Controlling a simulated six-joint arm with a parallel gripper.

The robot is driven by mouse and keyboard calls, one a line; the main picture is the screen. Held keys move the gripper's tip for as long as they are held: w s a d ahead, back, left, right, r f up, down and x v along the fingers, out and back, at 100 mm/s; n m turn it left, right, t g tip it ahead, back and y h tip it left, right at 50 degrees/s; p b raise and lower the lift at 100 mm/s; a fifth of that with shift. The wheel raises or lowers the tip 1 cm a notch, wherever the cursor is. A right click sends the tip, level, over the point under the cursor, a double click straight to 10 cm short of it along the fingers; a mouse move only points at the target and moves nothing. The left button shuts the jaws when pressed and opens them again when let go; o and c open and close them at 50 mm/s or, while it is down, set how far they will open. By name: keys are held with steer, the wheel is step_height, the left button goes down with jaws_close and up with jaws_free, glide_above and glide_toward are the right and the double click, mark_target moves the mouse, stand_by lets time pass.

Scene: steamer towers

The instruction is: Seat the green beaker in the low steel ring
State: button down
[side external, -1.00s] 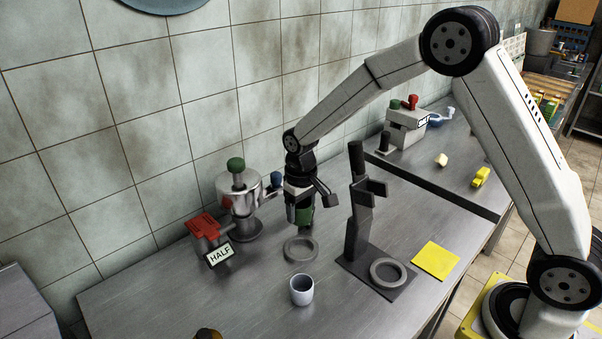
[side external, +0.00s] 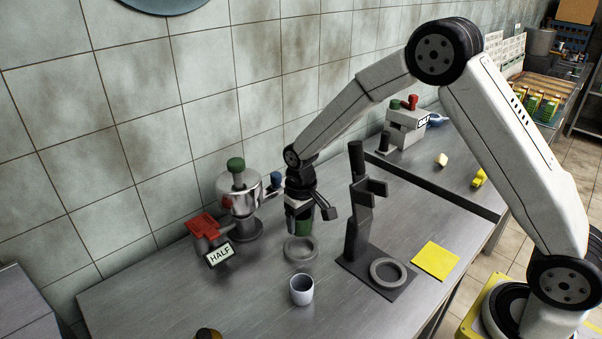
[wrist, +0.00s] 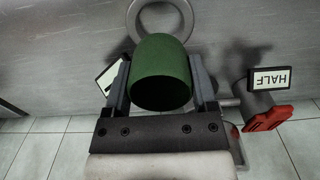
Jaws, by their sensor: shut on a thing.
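The green beaker (side external: 303,228) is held upright between the fingers of my gripper (side external: 297,226), which is shut on it. In the wrist view the beaker (wrist: 161,78) fills the space between the two fingers (wrist: 160,90). The low steel ring (side external: 300,250) lies on the bench just below the beaker in the side view. In the wrist view the ring (wrist: 141,10) shows partly behind the beaker, beyond its far edge. The beaker's lower end is close to the ring; I cannot tell whether they touch.
A steel pot apparatus (side external: 240,195) and a HALF sign (side external: 220,254) stand left.

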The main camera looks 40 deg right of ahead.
mark_target(301, 251)
steer(key=shift+f, duration=0.8)
steer(key=shift+f, duration=0.65)
steer(key=shift+f, duration=0.35)
steer(key=shift+f, duration=0.35)
steer(key=shift+f, duration=0.3)
steer(key=shift+f, duration=1)
stand_by(1.9)
jaws_free()
